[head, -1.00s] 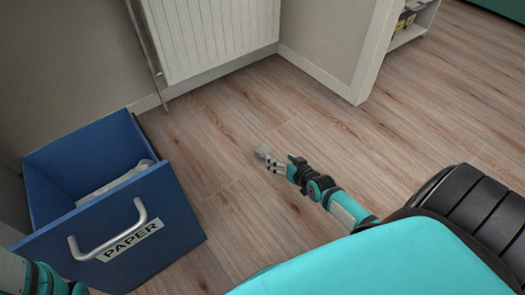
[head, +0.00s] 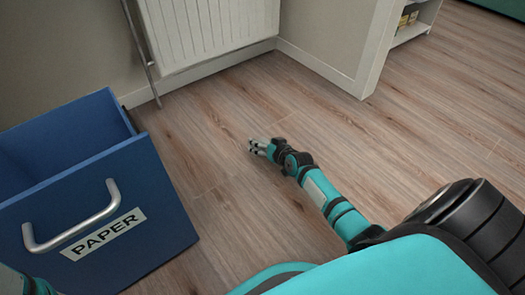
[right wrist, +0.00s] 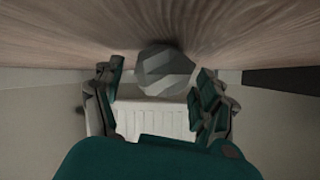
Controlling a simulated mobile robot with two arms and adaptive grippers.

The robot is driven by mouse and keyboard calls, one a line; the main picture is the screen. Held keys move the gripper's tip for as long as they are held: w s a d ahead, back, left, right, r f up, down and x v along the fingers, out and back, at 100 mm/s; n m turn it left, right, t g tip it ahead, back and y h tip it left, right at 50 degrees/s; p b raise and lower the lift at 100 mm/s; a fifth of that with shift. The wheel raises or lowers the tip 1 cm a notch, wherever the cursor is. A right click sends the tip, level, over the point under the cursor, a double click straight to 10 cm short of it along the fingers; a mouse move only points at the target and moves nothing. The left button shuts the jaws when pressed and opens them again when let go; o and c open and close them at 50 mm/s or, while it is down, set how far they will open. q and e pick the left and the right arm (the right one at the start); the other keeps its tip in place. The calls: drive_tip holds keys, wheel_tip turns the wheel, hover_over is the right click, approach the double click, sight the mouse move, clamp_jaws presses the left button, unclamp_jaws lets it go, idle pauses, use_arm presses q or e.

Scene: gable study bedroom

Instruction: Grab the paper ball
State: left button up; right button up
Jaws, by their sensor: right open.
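The paper ball (right wrist: 166,70) is a grey, faceted lump in the right wrist view. It sits between the two spread fingers of my right gripper, near their tips, with a gap visible on each side. In the head view my right gripper (head: 258,147) is low over the wood floor, pointing left. I cannot make out the ball there for certain; the fingers seem to hide it. My left gripper is out of view; only a bit of my left arm shows at the lower left edge.
A blue bin (head: 130,215) with a metal handle and a PAPER label stands at the left. A white radiator (head: 210,30) hangs on the back wall. A white shelf (head: 412,28) is at the upper right. The floor (head: 330,120) around my gripper is clear.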

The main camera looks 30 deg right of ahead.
drive_tip(key=shift+w, duration=0.1)
drive_tip(key=c, duration=0.8)
drive_tip(key=shift+c, duration=0.2)
